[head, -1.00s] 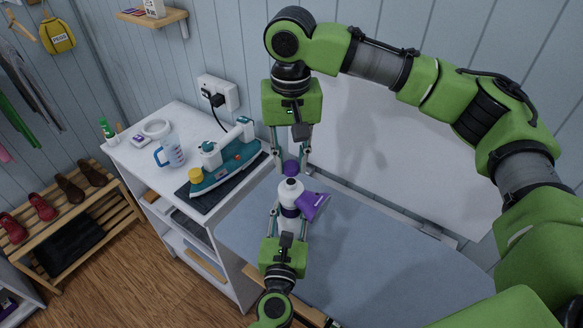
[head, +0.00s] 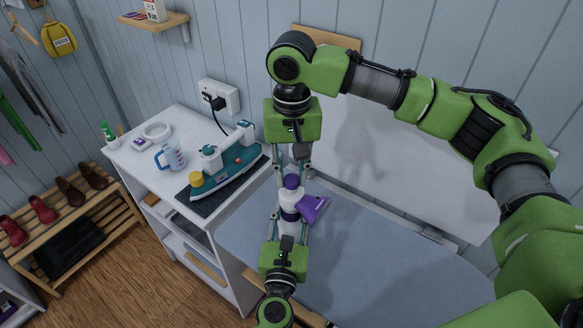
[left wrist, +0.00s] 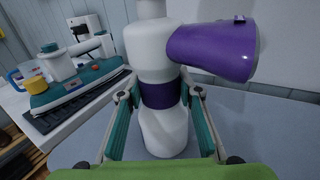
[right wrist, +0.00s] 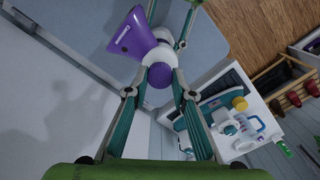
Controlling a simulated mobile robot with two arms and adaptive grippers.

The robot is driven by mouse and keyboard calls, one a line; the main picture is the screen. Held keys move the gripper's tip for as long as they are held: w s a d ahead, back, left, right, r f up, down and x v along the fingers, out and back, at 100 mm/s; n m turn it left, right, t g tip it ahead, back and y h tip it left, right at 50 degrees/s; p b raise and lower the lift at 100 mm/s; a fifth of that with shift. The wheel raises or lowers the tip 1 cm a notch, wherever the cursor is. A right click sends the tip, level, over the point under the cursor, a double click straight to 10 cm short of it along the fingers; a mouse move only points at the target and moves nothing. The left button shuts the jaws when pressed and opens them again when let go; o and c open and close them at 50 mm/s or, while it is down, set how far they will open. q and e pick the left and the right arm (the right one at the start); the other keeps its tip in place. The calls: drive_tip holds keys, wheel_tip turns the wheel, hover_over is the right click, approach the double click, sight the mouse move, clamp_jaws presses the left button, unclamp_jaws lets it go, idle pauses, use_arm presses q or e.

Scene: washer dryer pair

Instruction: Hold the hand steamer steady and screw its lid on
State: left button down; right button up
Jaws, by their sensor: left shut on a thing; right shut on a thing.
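The hand steamer (head: 289,201) is white with a purple band and a purple flared nozzle (head: 313,208). It stands upright over the ironing board. My left gripper (head: 288,217) is shut around its middle; the left wrist view shows the fingers on either side of the purple band (left wrist: 161,94). The purple lid (head: 291,181) is at the steamer's top, held in my right gripper (head: 291,176). The lid also shows between the fingers in the right wrist view (right wrist: 158,75). It looks in contact with the neck, but I cannot tell whether its thread is engaged.
The grey-blue ironing board (head: 400,265) is otherwise clear. On the white cabinet (head: 225,235) at left are a teal iron (head: 230,168) on a dark mat and a measuring jug (head: 171,155). A shoe rack (head: 70,225) stands farther left.

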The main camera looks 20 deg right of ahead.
drive_tip(key=shift+f, duration=0.65)
idle(0.5)
drive_tip(key=m, duration=0.9)
drive_tip(key=shift+m, duration=0.3)
drive_tip(key=m, duration=0.9)
drive_tip(key=shift+m, duration=0.4)
drive_tip(key=o, duration=0.7)
